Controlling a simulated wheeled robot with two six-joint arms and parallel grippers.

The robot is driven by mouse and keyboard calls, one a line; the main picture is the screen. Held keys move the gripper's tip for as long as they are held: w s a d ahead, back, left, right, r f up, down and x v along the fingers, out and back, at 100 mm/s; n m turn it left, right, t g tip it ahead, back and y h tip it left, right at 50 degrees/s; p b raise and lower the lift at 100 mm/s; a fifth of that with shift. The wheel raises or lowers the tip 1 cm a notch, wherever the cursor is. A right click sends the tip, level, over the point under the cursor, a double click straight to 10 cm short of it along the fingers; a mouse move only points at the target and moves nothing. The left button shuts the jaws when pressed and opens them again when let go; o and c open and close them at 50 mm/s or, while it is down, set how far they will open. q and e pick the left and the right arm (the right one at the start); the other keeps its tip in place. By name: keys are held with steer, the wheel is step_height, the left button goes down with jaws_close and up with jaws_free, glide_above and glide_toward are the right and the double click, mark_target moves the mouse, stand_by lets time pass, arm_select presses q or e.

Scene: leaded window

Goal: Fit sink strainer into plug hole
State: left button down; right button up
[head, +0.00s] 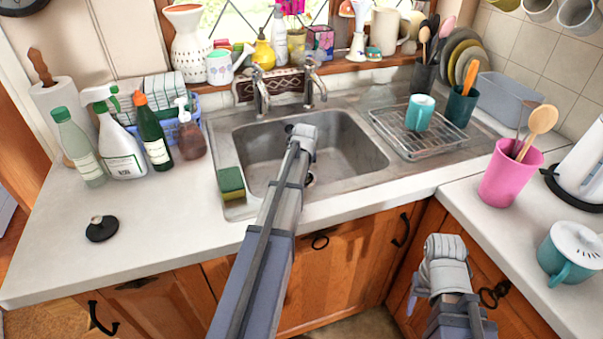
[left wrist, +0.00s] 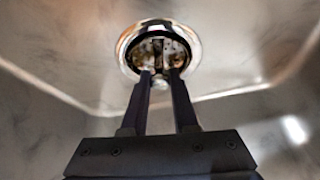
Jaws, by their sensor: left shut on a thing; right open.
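The left wrist view shows a shiny round metal rim (left wrist: 125,48) around a dark, brownish, pierced middle. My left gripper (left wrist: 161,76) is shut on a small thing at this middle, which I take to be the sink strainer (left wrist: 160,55). I cannot tell how much of the ring is strainer and how much is hole rim. In the head view my left arm reaches over the steel sink (head: 350,150), hiding its fingertips and the strainer. The dark plug hole (head: 309,179) shows partly beside the arm. My right gripper (head: 445,250) is open and empty, low before the cabinets.
A black plug (head: 102,229) lies on the left worktop. A sponge (head: 231,182) sits on the sink's left edge. Bottles (head: 122,150) stand left, a drying rack (head: 420,132) with a teal mug (head: 420,112) right. Twin taps (head: 262,88) rise behind.

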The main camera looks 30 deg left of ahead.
arm_select(q)
steer(key=shift+f, duration=0.1)
steer(key=c, duration=0.7)
jaws_free()
steer(key=shift+r, duration=0.25)
steer(key=p+v, duration=1.1)
steer(key=v, duration=0.1)
steer(key=shift+f, duration=0.1)
